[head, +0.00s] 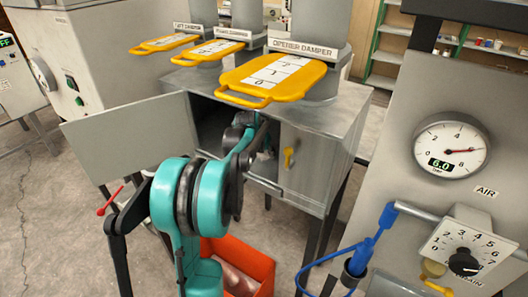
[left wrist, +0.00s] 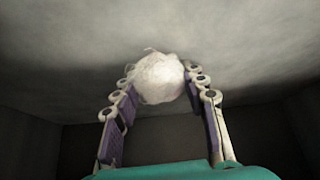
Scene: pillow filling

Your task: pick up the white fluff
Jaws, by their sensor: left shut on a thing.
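The white fluff (left wrist: 158,80) is a pale round clump in the left wrist view. My left gripper (left wrist: 160,74) is shut on it, with a fingertip at each side of the clump. In the head view my left arm reaches into the open metal cabinet (head: 345,115), and the gripper end is mostly hidden by the arm and the cabinet. The fluff cannot be made out in the head view. My right gripper is not in view.
The cabinet door (head: 130,140) stands open to the left. Yellow damper handles (head: 240,92) jut out above the opening. An orange-red bin (head: 250,255) is on the floor below. A panel with an air gauge (head: 451,147) and a blue nozzle (head: 365,250) is at right.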

